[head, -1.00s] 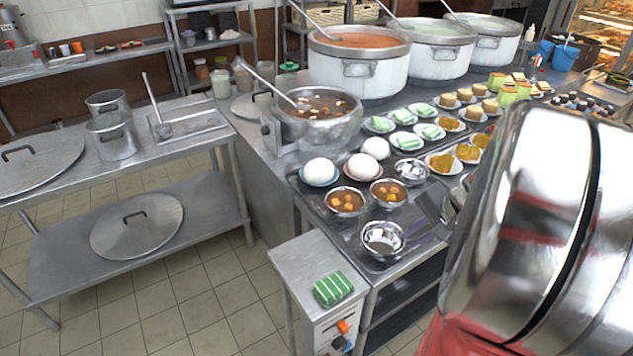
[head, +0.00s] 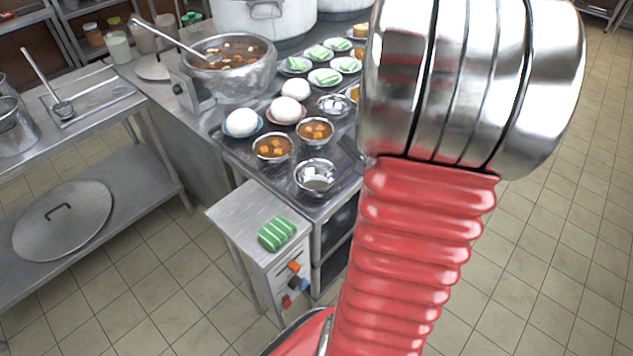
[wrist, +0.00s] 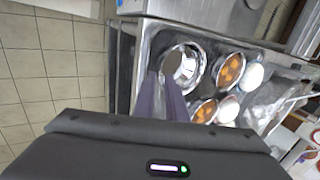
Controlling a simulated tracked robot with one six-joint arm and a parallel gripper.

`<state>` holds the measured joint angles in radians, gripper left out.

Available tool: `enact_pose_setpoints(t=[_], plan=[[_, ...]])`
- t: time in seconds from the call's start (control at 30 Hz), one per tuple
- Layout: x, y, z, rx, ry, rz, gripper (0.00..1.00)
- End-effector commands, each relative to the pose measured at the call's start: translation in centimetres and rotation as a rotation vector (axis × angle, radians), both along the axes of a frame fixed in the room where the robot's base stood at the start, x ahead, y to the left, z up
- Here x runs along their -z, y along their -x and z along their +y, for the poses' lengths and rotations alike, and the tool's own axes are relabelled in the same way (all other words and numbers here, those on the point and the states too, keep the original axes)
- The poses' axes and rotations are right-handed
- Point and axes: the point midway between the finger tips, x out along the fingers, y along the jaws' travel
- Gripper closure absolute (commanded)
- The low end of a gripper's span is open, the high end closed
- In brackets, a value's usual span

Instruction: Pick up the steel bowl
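An empty, shiny steel bowl (head: 316,177) stands upright at the front corner of the steel counter. It also shows in the wrist view (wrist: 186,64), just beyond my fingertips. A second steel bowl (head: 334,105) stands farther back, beside the bowls of food. My gripper (wrist: 160,78) shows in the wrist view as two dark purple fingers with a narrow gap and nothing between them. The fingertips overlap the bowl's near left edge in the picture; I cannot tell whether they touch it. In the head view my arm hides most of the gripper.
Two bowls of brown food with orange cubes (head: 273,147) (head: 315,131) stand close behind the bowl. White buns on plates (head: 242,122) sit beyond them. A low steel stand (head: 232,208) with a green striped cloth (head: 277,233) is at the front left. The tiled floor is clear.

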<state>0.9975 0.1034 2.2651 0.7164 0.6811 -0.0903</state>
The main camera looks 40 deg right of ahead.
Motion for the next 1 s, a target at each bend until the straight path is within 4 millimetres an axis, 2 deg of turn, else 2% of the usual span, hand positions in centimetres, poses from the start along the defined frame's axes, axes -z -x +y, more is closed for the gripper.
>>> enact_pose_setpoints(t=[0.23, 0.73, 1.0], plan=[[2.6, -1.3, 0.2, -0.002, -0.001, 0.001, 0.88], [3.3, -1.7, 0.2, 0.000, -0.001, 0.001, 0.88], [5.4, -2.9, 0.3, -0.002, -0.001, 0.002, 0.88]])
